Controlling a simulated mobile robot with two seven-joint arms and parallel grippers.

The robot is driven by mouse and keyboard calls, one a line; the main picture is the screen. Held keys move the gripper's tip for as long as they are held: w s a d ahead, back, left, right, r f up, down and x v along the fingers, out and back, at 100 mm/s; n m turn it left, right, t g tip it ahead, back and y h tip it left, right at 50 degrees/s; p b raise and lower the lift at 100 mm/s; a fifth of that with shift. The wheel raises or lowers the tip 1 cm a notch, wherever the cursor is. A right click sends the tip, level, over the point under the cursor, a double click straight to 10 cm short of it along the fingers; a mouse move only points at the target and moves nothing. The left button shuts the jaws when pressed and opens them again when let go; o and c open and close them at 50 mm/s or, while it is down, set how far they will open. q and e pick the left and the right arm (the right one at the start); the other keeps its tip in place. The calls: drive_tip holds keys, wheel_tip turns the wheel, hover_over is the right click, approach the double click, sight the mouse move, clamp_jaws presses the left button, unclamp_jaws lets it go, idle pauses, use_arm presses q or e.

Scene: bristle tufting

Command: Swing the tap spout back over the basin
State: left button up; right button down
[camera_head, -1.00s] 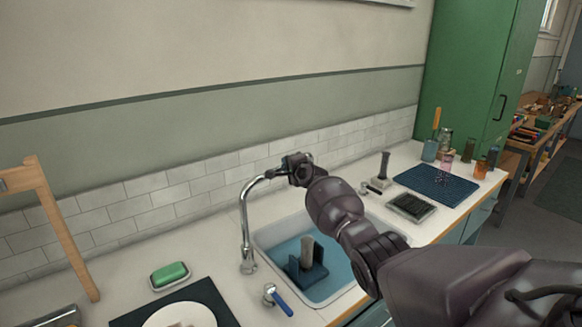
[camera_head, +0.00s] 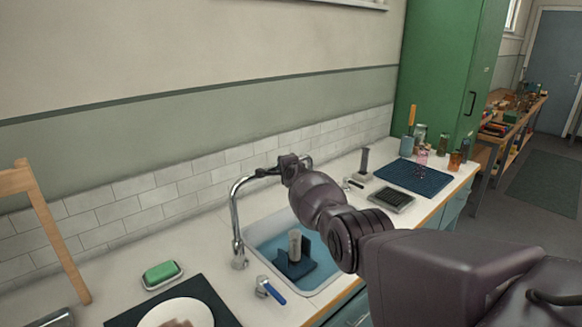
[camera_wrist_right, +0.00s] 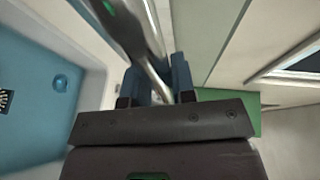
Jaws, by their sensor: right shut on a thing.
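The chrome tap spout (camera_head: 236,208) rises behind the left part of the basin and arcs over to the right. The sink basin (camera_head: 263,240) has a blue interior. My right gripper (camera_head: 272,171) is at the spout's outer end, shut on it, above the back of the basin. In the right wrist view the shiny spout (camera_wrist_right: 135,35) runs between the two dark fingers of my right gripper (camera_wrist_right: 160,88), and the blue basin (camera_wrist_right: 35,100) lies to the left. The spout's very tip is hidden by the gripper. My left gripper is not in view.
A dark blue holder (camera_head: 296,268) with a grey cylinder stands in the basin. A green soap (camera_head: 160,272) and a white plate (camera_head: 178,314) lie left; a drying mat (camera_head: 425,178) and jars stand right.

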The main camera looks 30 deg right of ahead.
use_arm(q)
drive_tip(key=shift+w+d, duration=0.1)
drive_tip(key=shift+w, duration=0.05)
use_arm(e)
drive_tip(key=shift+s+d+f, duration=0.1)
drive_tip(key=shift+f, duration=0.1)
idle(0.3)
drive_tip(key=c, duration=1.4)
unclamp_jaws()
drive_tip(key=o, duration=0.4)
drive_tip(key=shift+s+r, duration=0.15)
drive_tip(key=shift+s, duration=0.05)
drive_tip(key=shift+o, duration=0.2)
drive_tip(key=shift+w, duration=0.1)
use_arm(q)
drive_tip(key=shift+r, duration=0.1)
use_arm(e)
drive_tip(key=shift+r, duration=0.1)
